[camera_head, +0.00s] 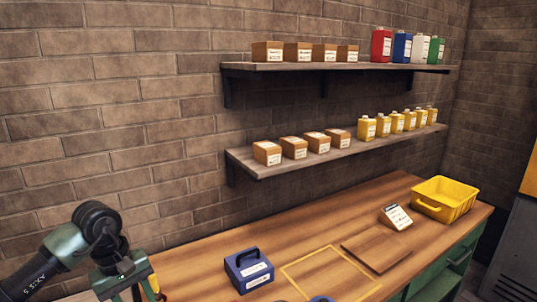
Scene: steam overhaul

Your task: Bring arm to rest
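My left arm comes in from the lower left, and my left gripper (134,291) points down over the left end of the wooden workbench (205,262). The bottom picture edge cuts off its lower part, so I cannot see whether its fingers are open or hold anything. A small yellow thing (153,283) shows right beside it; I cannot tell what it is or whether they touch. My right arm and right gripper are out of view.
Two wall shelves (335,67) (330,155) hold cartons and bottles. A grey cabinet (515,250) stands right.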

